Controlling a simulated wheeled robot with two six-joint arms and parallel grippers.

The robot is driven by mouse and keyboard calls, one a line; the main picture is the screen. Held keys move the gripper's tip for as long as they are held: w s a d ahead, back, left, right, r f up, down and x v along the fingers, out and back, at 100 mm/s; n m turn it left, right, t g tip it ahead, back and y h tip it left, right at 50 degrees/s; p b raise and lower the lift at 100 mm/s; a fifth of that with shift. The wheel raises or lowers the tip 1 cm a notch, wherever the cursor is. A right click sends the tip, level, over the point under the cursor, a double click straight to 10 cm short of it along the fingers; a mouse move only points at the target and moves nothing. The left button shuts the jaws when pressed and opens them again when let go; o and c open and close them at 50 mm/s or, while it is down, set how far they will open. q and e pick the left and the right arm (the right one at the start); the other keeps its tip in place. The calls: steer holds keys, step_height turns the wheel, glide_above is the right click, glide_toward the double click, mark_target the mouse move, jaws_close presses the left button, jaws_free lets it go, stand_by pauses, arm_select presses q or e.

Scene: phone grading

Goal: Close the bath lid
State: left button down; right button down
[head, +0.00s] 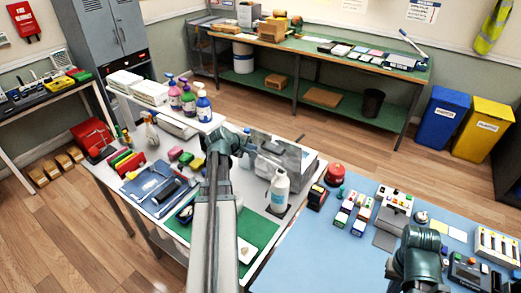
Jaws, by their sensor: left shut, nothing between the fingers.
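The bath looks to be the grey metal box (305,160) on the white table, right of my left wrist. A grey, mottled panel (284,150) that looks like its lid lies over it; I cannot tell whether it is fully down. My left gripper (250,147) is at the left edge of this panel, shut and empty; I cannot tell whether it touches. My right arm shows at the lower right, but its gripper is not visible.
A white bottle (279,188) stands just in front of the bath. Several spray bottles (189,99) stand behind and left. A blue mat (310,250) with small boxes lies to the right. A red round object (335,174) is near the bath's right side.

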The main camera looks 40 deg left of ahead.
arm_select(q)
steer(key=b+x, duration=0.6)
steer(key=x, duration=0.4)
steer(key=shift+d, duration=0.1)
